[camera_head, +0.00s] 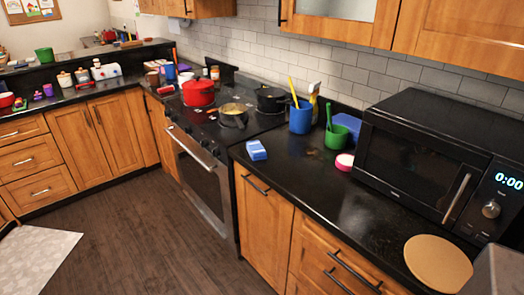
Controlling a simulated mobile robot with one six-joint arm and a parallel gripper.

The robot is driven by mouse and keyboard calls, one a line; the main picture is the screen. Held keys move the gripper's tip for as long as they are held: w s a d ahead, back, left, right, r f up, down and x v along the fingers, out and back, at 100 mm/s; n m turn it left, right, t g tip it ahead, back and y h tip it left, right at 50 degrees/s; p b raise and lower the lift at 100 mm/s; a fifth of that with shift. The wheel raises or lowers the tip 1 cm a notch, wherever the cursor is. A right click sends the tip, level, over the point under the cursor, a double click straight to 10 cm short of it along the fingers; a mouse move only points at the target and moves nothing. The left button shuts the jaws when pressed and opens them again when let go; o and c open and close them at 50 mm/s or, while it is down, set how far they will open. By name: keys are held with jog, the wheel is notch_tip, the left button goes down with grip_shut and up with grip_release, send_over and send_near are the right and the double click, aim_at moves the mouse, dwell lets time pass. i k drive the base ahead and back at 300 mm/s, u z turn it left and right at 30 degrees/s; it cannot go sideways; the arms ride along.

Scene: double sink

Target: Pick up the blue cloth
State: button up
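A small folded blue item (256,150), which looks like the blue cloth, lies on the black countertop (300,190). It sits near the counter's front edge, just right of the stove.
Behind the cloth stand a blue cup (300,118) and a green cup (337,137) with utensils, beside a pink-and-white round item (344,162). A black microwave (420,150) and round board (438,262) are right. The stove (205,175) holds a red pot (198,93).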

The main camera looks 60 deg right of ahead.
aim_at(254, 148)
jog(key=u, duration=0.05)
jog(key=i, duration=1)
jog(key=z, duration=0.05)
